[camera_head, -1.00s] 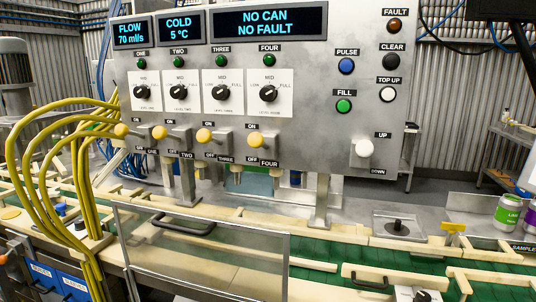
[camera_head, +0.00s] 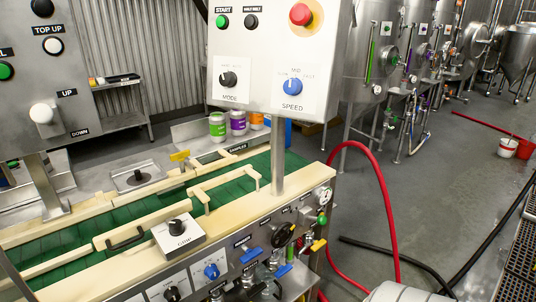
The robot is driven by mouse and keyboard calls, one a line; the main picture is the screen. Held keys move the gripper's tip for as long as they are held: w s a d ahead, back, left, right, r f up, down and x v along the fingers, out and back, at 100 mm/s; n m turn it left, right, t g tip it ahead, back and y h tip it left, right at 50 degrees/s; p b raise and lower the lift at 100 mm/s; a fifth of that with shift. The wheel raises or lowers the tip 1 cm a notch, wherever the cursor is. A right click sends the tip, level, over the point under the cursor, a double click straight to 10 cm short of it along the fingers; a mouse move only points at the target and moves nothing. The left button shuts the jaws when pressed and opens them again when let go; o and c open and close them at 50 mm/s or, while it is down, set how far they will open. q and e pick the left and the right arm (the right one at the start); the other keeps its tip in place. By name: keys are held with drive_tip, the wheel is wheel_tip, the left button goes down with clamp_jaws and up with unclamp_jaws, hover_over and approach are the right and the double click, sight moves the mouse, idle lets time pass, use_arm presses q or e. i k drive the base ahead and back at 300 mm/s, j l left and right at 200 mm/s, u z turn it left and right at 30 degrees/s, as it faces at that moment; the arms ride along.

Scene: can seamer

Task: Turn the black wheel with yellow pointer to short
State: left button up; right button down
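A black wheel (camera_head: 284,235) sits on the sloped front panel of the machine, at the lower middle right of the head view. A small yellow mark shows on it, which looks like its pointer. The wheel is small here, and I cannot read the labels around it or tell exactly where the pointer stands. Neither of my grippers shows in the view.
Near the wheel are a blue-handled valve (camera_head: 252,254), a yellow handle (camera_head: 318,245), a green button (camera_head: 322,219) and a gauge (camera_head: 326,195). A post (camera_head: 278,150) carries the control box (camera_head: 270,50). A red hose (camera_head: 385,190) hangs at the right, beside open floor.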

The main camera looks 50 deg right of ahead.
sight(280, 233)
drive_tip(key=z, duration=1.65)
